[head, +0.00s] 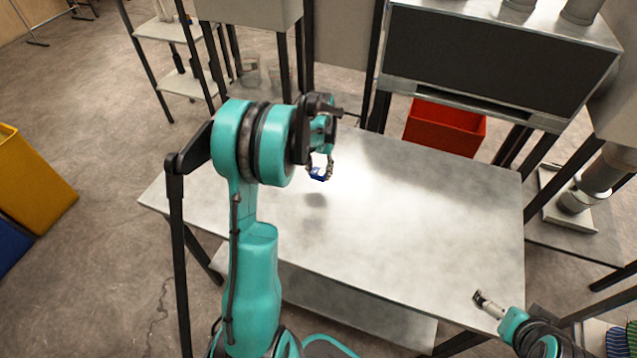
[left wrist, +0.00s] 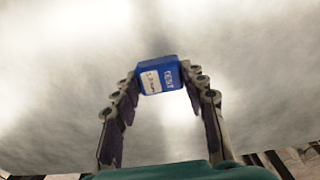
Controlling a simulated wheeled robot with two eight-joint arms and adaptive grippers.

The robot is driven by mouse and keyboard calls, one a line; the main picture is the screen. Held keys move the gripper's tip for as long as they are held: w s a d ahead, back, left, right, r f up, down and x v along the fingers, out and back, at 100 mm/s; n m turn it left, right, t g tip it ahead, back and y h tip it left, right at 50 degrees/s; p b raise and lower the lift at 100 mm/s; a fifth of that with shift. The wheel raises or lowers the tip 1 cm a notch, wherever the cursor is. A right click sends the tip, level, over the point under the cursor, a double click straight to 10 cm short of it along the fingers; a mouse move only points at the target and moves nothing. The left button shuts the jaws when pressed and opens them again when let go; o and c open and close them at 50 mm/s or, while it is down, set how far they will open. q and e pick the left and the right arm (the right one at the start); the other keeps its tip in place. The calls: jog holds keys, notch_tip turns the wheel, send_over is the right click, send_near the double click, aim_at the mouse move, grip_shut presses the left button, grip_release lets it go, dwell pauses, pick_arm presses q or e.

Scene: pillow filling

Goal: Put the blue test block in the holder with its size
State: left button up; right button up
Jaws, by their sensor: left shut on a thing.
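The blue test block (head: 318,174) is held in the air above the metal table by my left gripper (head: 320,169). In the left wrist view the blue block (left wrist: 162,76) sits between the two fingertips, with a white label of unreadable small print and white lettering on its faces. My left gripper (left wrist: 161,80) is shut on it. A dark shadow lies on the table beneath. My right gripper (head: 482,298) is over the table's front right corner, small in view, and I cannot tell if it is open. I can make out no holder in either view.
The metal table (head: 430,215) is bare. A red bin (head: 445,127) stands behind it, under a dark-fronted metal unit (head: 490,60). A yellow bin (head: 32,180) and a blue bin (head: 8,245) are on the floor at left. A shelf rack (head: 185,85) stands at back left.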

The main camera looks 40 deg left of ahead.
aim_at(318, 180)
pick_arm(q)
jog(key=shift+s+f, duration=0.4)
jog(key=shift+f, duration=0.05)
notch_tip(318, 180, down, 4)
jog(key=shift+w+r+b, duration=0.1)
jog(key=shift+r+b, duration=0.1)
jog(key=shift+b, duration=0.65)
jog(key=shift+r, duration=0.1)
jog(key=o, duration=1.2)
jog(key=shift+f, duration=0.2)
jog(key=shift+c, duration=0.2)
